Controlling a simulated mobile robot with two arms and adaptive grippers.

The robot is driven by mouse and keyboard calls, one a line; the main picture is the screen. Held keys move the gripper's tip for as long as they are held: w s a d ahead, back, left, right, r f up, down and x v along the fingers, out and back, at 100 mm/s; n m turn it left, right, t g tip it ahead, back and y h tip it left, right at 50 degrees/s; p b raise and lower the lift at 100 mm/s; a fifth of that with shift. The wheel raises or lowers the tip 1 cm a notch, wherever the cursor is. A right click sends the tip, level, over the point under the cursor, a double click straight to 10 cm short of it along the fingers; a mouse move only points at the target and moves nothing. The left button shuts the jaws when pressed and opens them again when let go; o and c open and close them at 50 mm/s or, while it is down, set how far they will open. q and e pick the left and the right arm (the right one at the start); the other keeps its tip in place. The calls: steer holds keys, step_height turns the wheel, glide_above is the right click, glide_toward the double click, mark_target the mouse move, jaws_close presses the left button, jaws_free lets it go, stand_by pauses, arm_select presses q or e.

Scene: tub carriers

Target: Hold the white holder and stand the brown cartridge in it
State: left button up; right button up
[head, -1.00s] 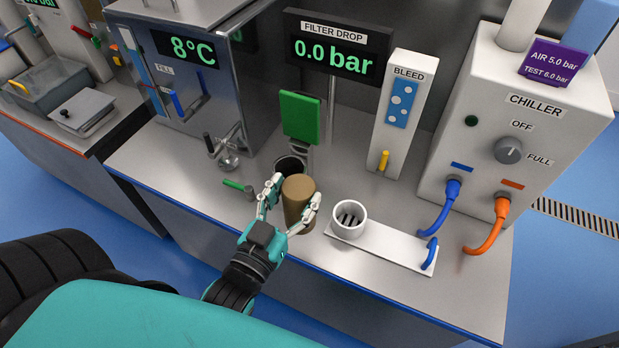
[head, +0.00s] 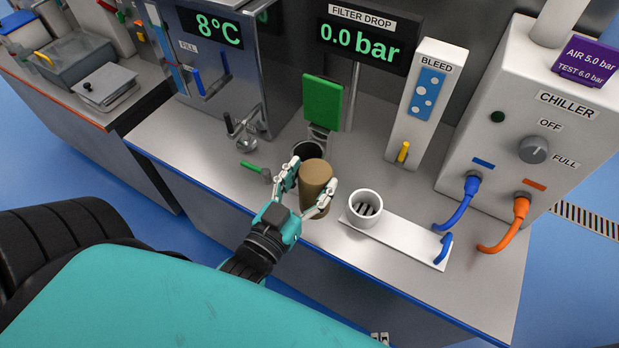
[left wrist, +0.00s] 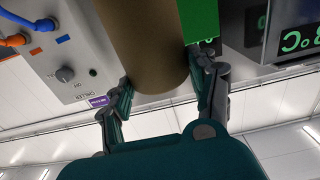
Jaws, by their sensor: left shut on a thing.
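The brown cartridge (head: 316,176) is upright in my left gripper (head: 308,194), whose fingers are shut around its sides. In the left wrist view the cartridge (left wrist: 145,45) fills the space between the fingers (left wrist: 165,92). Whether its lower end touches the counter is unclear. The white holder (head: 353,210) is a round open cup with dark slots inside, on a white plate (head: 408,236) with a blue handle. It is empty, just right of the cartridge and apart from it. A small grey piece at the bottom edge, perhaps my right gripper's tips (head: 380,338), is mostly cut off.
A dark round opening (head: 308,151) with a raised green flap (head: 323,102) is behind the cartridge. The bleed post (head: 424,110) and chiller (head: 535,130) with blue and orange hoses stand right. A green-handled tool (head: 252,168) lies left. The counter's front strip is clear.

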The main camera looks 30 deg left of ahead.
steer(key=w+a+r+m+t, duration=0.3)
steer(key=w+r+m, duration=0.15)
steer(key=r, duration=0.35)
steer(key=m+t+h, duration=0.4)
steer(key=m+t, duration=0.1)
steer(key=m, duration=0.9)
glide_toward(442, 256)
steer(key=s+a+f, duration=0.1)
steer(key=s+a, duration=0.2)
steer(key=a, duration=0.1)
steer(key=w+d+m, duration=0.1)
steer(key=w+m, duration=0.1)
steer(key=w, duration=0.2)
steer(key=w+d+m+h, duration=0.1)
steer(key=w+m, duration=0.1)
steer(key=w, duration=0.3)
steer(key=w+d+r+m, duration=0.1)
steer(key=w+d+m, duration=0.1)
steer(key=w, duration=0.3)
steer(key=shift+d+r+m+h, duration=0.1)
steer(key=shift+m+h, duration=0.15)
steer(key=shift+h, duration=0.15)
jaws_close()
